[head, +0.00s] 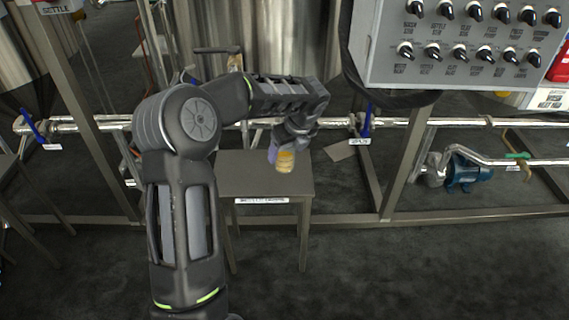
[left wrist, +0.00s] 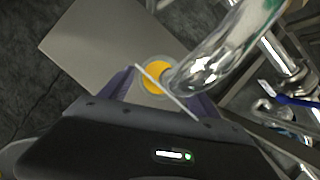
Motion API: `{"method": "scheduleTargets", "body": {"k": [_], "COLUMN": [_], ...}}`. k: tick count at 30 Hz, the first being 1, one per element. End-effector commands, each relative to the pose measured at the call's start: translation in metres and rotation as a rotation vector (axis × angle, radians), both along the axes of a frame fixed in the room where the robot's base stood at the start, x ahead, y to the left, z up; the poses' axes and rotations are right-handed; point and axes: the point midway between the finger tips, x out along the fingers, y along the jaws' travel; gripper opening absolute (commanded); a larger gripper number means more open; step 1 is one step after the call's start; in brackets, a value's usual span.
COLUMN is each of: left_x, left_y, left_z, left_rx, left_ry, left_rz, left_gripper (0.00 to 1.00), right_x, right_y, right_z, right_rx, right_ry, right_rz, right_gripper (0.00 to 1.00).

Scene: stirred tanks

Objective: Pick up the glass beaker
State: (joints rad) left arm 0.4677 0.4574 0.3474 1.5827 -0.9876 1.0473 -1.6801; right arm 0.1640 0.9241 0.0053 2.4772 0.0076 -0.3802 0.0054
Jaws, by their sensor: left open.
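The glass beaker (head: 286,163) shows as a small vessel with yellow-orange contents at the small grey table in the head view. In the left wrist view I see the beaker (left wrist: 155,76) from above as a yellow disc. My left gripper (head: 279,151) is open at the beaker, with a purple finger beside it. In the left wrist view the gripper's purple fingers (left wrist: 164,92) stand on either side of the beaker's near part. I cannot tell whether they touch it. My right gripper is not in view.
The grey table (head: 240,178) has bare top left of the beaker. Shiny pipes (head: 340,123) and a metal frame run behind it. A control panel (head: 460,45) with several knobs hangs at upper right. A blue pump (head: 468,172) sits at the right.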

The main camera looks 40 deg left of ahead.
Motion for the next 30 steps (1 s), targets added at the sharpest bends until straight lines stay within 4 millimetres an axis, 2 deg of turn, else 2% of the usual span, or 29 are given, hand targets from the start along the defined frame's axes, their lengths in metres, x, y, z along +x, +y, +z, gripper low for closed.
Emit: {"method": "scheduleTargets", "body": {"k": [1,6,24,30], "left_x": [0.000,0.003,0.003,0.003], "left_y": [0.003,0.009,0.009,0.009], "left_z": [-0.014,-0.026,-0.025,-0.025], "left_rx": [-0.001,0.000,0.000,0.000], "left_ry": [0.001,0.000,0.000,0.000], "left_rz": [0.001,0.000,0.000,0.000], "left_gripper": [0.71,0.71,0.71,0.56], "right_x": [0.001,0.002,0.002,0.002], "right_y": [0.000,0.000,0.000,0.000], "right_z": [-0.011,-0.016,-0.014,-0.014], "right_rx": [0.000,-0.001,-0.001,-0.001], "right_ry": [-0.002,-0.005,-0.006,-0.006], "right_rz": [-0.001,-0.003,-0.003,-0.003], "right_gripper": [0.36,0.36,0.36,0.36]}}
